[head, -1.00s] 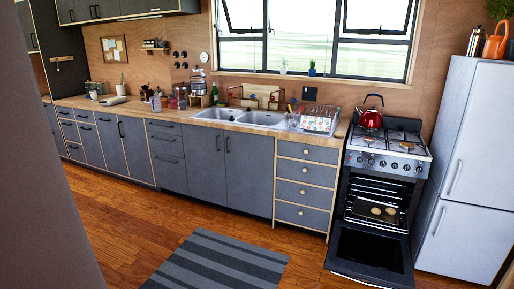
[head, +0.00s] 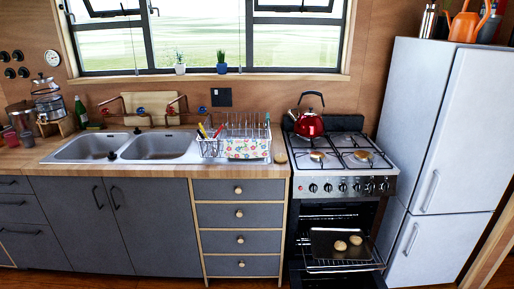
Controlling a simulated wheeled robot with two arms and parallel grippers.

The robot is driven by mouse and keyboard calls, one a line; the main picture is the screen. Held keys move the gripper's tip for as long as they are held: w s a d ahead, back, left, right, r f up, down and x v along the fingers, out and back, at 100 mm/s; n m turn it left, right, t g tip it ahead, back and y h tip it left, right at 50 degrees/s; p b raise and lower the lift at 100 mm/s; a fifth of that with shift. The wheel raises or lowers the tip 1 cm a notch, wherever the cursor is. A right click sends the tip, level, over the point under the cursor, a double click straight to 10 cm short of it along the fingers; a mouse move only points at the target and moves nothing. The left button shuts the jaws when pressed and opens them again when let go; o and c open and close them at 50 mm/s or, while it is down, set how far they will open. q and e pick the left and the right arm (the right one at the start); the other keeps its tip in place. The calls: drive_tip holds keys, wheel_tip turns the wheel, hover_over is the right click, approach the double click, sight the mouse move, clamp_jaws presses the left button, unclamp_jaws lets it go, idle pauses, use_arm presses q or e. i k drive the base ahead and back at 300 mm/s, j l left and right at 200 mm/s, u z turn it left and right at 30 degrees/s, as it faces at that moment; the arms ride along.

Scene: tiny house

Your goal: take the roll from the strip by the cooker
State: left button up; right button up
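A small brown roll (head: 280,157) lies on the narrow strip of wooden counter (head: 279,171) between the dish rack and the cooker. The cooker (head: 342,186) stands just right of that strip, with a red kettle (head: 309,125) on its back left burner. Its oven is open, and a dark tray (head: 325,245) inside holds two round, light brown pieces (head: 348,243). Neither of my grippers is in view.
The dish rack (head: 238,136), with a flowered cloth over its front, stands close to the left of the roll. The open oven door juts out below the cooker. A white fridge (head: 440,130) stands on the right. A double sink (head: 125,147) is on the left.

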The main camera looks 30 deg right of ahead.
sight(281, 157)
drive_tip(key=i+z, duration=0.25)
drive_tip(key=i, duration=0.15)
drive_tip(key=i+j+z, duration=0.25)
drive_tip(key=i, duration=0.15)
drive_tip(key=i+j+z, duration=0.25)
drive_tip(key=i+l, duration=0.1)
